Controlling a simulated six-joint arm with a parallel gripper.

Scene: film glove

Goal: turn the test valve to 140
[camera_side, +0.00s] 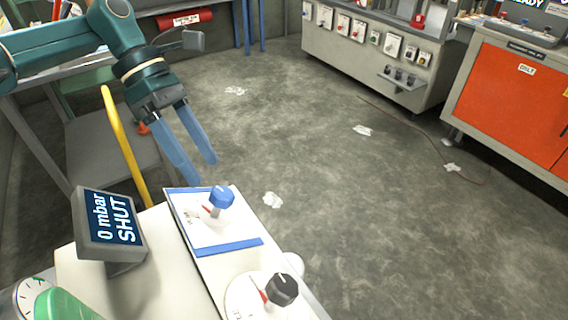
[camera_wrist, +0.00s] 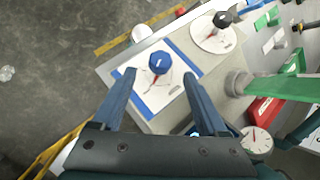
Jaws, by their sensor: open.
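A blue knob (camera_side: 221,197) with a red pointer stands on a white plate with blue bands (camera_side: 229,246) on the bench top. A black knob (camera_side: 282,289) with a red pointer stands on a round white dial nearer the side camera. I cannot read a name on either knob, or their scale figures. A display (camera_side: 110,228) beside them reads "0 mbar SHUT". My gripper (camera_side: 203,170) is open and empty, above and behind the blue knob, not touching it. In the wrist view the blue knob (camera_wrist: 160,63) shows between the fingertips (camera_wrist: 159,74), beyond them.
A round gauge (camera_wrist: 257,139) and a green part (camera_side: 66,304) stand by the display. A yellow rail (camera_side: 125,146) rises left of my gripper. A panel cabinet (camera_side: 365,45) and an orange cabinet (camera_side: 510,95) stand far off. The space right of my gripper is clear.

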